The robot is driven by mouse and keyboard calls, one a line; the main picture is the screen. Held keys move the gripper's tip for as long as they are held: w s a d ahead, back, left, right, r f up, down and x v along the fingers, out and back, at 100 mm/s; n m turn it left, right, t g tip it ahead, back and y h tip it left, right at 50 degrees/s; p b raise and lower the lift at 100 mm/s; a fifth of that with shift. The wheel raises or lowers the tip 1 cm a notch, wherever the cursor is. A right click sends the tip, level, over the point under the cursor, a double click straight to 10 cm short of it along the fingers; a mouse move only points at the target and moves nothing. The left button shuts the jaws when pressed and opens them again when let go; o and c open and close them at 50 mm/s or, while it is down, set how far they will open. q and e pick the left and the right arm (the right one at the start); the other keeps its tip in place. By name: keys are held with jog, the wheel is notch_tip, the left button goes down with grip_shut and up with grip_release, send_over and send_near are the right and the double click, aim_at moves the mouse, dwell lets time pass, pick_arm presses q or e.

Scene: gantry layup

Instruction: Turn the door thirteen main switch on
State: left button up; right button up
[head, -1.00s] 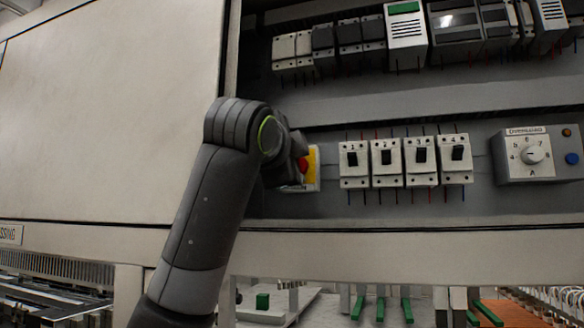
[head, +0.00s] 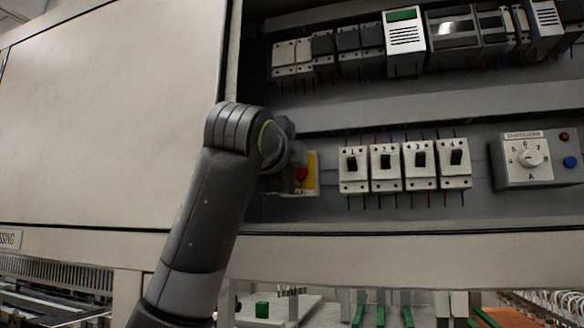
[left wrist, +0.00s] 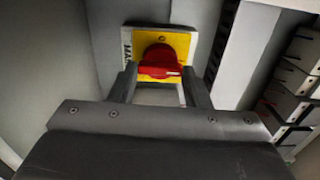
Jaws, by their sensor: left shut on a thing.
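The main switch is a red rotary handle (left wrist: 160,60) on a yellow plate (left wrist: 181,40) with partly hidden "MA…" lettering at its left side. In the head view the red handle (head: 301,174) and yellow plate (head: 312,180) show just past my gripper, at the cabinet's left inside edge. My left gripper (left wrist: 160,86) is shut on the red handle, one finger at each side. In the head view my left gripper (head: 288,178) is dark and partly hidden by its own wrist. The handle lies roughly crosswise between the fingers, with a small white mark near its right end. My right gripper is not in view.
Several numbered breakers (head: 404,165) stand right of the switch. An overload box (head: 536,160) with dial, red lamp and blue button is further right. More modules (head: 405,38) line the upper rail. A large pale panel (head: 110,120) fills the left.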

pick_arm(q)
jog(key=o, duration=1)
jog(key=shift+s, duration=0.1)
jog(key=b+v, duration=0.8)
jog(key=v, duration=0.9)
jog(key=shift+s+b, duration=0.15)
jog(key=shift+b, duration=0.2)
